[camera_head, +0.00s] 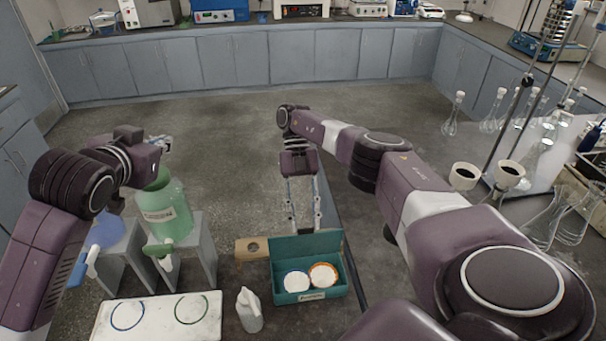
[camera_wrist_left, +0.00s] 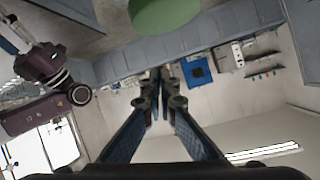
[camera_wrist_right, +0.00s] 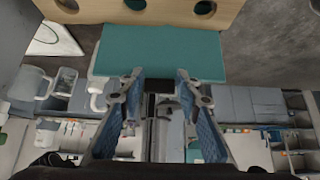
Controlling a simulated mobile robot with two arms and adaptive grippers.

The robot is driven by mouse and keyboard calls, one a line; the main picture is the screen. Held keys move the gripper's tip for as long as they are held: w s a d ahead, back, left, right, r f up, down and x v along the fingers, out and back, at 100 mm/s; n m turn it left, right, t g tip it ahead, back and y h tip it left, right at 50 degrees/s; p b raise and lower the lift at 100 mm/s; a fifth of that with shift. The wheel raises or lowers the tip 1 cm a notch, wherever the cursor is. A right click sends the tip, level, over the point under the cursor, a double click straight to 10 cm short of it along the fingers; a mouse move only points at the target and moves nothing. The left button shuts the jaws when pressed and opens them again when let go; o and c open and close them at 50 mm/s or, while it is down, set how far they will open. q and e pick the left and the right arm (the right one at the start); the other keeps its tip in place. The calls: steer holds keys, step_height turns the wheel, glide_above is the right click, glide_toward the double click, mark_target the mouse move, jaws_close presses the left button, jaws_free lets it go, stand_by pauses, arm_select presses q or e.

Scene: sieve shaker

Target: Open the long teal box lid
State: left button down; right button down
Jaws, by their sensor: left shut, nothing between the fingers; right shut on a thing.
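The long teal box (camera_head: 312,296) stands on the near bench in the head view, with its inside exposed. Its teal lid (camera_head: 307,244) stands raised at the back edge; the lid also fills the upper middle of the right wrist view (camera_wrist_right: 160,52). My right gripper (camera_head: 305,229) is behind the box, fingers pointing down at the lid's upper edge. It is shut on the lid, with a dark block between the fingertips in the right wrist view. My left gripper (camera_head: 163,143) is shut and empty, above the green bottle at the left.
Two round white pieces (camera_head: 297,281) lie inside the box. A green bottle (camera_head: 167,210) stands on a grey stand. A small white bottle (camera_head: 249,310) and a white tray (camera_head: 158,318) are left of the box. Flasks (camera_head: 489,122) stand at the right.

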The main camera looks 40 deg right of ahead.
mark_target(305, 230)
steer(key=shift+s+d+f, duration=0.1)
steer(key=shift+d+f, duration=0.05)
steer(key=shift+f, duration=0.2)
arm_select(q)
steer(key=s+d+f+m+g, duration=0.3)
steer(key=s+f+m, duration=0.15)
steer(key=s, duration=0.45)
steer(key=s+d+f+m+g+y, duration=0.1)
steer(key=s+d+f+m+g, duration=0.1)
steer(key=s+d+f+m, duration=0.5)
steer(key=s+f+m+g, duration=0.1)
steer(key=s+f+g, duration=0.3)
steer(key=s, duration=0.7)
steer(key=shift+n+t, duration=0.25)
steer(key=shift+t, duration=0.25)
steer(key=shift+w+d+f, duration=0.85)
steer(key=shift+d+f, duration=0.45)
steer(key=shift+f, duration=0.05)
steer(key=shift+w+d+f, duration=0.9)
steer(key=shift+d+f, duration=0.4)
steer(key=shift+d, duration=0.05)
steer(key=shift+w+d+f, duration=0.85)
steer(key=shift+d+f, duration=0.45)
steer(key=shift+f, duration=0.05)
steer(key=shift+w+d, duration=0.35)
steer(key=shift+w, duration=0.1)
steer(key=shift+w+d+r, duration=0.15)
steer(key=shift+w, duration=0.05)
arm_select(e)
steer(key=shift+s, duration=0.1)
